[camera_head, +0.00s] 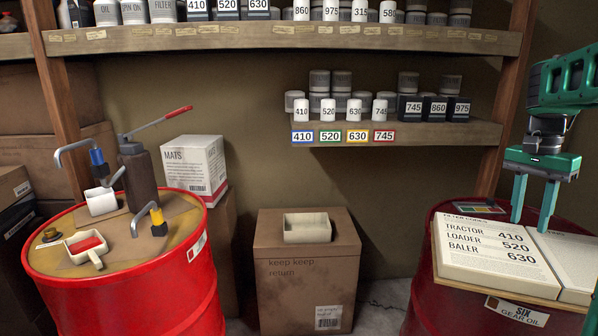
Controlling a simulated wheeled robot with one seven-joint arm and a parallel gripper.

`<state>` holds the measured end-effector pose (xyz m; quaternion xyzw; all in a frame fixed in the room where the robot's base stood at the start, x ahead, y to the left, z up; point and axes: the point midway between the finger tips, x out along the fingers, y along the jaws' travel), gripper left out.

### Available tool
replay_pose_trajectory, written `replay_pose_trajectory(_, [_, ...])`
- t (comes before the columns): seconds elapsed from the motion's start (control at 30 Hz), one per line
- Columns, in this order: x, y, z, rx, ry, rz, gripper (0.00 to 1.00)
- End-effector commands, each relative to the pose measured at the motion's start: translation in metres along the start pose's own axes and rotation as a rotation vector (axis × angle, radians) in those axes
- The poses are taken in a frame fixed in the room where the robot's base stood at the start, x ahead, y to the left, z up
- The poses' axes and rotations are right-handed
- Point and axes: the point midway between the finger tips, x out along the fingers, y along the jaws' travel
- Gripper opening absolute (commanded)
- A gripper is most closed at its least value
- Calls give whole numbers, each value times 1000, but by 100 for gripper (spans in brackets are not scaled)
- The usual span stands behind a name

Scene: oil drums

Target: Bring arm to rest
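My gripper (533,200) hangs at the right on my green arm (565,80), fingers pointing down. Its two teal fingers are apart, with nothing seen between them. The fingertips are over or just in front of an open book (490,250) that lists tractor 410, loader 520 and baler 630. I cannot tell whether they touch it. The book lies on the right red drum (425,285), marked gear oil.
The left red drum (150,295) bears a hand pump (137,170), taps, a white cup (101,201) and a scoop with red contents (86,246). A box (305,265) with a cream tray (307,228) stands mid-floor. Shelves (400,132) hold numbered filters.

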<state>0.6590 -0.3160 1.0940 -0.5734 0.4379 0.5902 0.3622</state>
Motion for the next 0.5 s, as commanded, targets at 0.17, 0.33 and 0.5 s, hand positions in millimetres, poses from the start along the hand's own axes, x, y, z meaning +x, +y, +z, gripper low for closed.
replay_pose_trajectory(0.17, [21, 47, 57, -162, -19, -35, 36])
replay_pose_trajectory(0.33, [50, 88, 112, -320, -27, -65, 36])
replay_pose_trajectory(0.5, [85, 124, 168, -480, -26, -91, 36])
